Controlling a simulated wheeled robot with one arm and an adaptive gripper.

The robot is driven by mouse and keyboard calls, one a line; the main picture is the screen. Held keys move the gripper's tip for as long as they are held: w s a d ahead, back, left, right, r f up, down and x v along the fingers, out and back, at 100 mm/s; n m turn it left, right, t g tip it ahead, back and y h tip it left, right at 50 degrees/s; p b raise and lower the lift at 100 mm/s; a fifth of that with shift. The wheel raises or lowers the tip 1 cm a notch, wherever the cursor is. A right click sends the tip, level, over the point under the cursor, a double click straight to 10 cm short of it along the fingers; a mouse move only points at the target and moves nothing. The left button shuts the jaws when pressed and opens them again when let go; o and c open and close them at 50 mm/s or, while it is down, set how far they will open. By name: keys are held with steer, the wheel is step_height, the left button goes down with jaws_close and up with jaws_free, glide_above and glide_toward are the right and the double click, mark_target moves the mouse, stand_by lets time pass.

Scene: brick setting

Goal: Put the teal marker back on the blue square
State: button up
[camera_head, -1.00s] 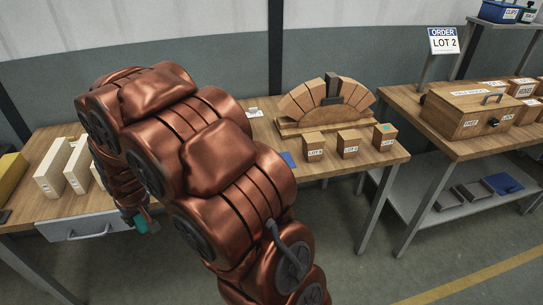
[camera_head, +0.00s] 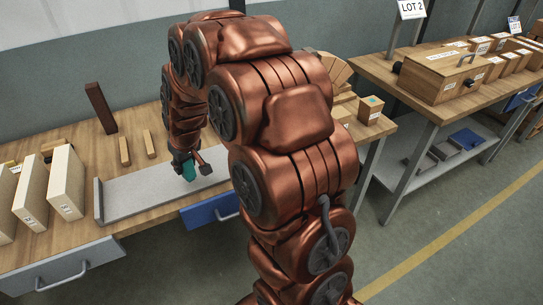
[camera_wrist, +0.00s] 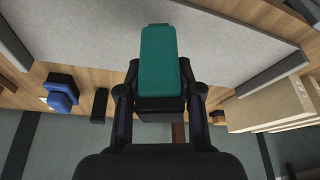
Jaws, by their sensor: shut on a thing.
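My gripper (camera_head: 182,158) is shut on the teal marker (camera_head: 188,171), above the grey tray. In the wrist view the teal marker (camera_wrist: 159,57), a flat block shape, sits between the two dark fingers of my gripper (camera_wrist: 160,88). The blue square is not visible in the head view now; my arm covers that part of the table. A blue object (camera_wrist: 62,90) shows at the left of the wrist view, but I cannot tell that it is the square.
The grey tray (camera_head: 130,207) has a raised left wall. Cream upright blocks (camera_head: 65,183) stand to its left. A tall brown brick (camera_head: 100,108) and small wood pieces (camera_head: 124,152) stand behind. A blue drawer (camera_head: 208,211) is at the front edge. A wooden block (camera_head: 370,110) stands right of my arm.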

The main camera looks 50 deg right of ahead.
steer(key=s+d+b, duration=1.1)
steer(key=s+d, duration=0.9)
steer(key=d, duration=0.4)
steer(key=shift+n, duration=0.3)
steer(key=w+d+p, duration=0.1)
steer(key=w, duration=0.4)
steer(key=w+d+p, duration=0.1)
steer(key=w+d, duration=0.1)
steer(key=w, duration=0.3)
steer(key=w+d+f, duration=0.1)
steer(key=w, duration=0.4)
steer(key=shift+w+d+f+p, duration=0.1)
steer(key=shift+w+d+p, duration=0.1)
steer(key=shift+d+p, duration=0.15)
steer(key=shift+f+p, duration=0.35)
steer(key=shift+f, duration=1.4)
steer(key=shift+f, duration=0.2)
steer(key=o, duration=0.9)
steer(key=shift+r, duration=0.15)
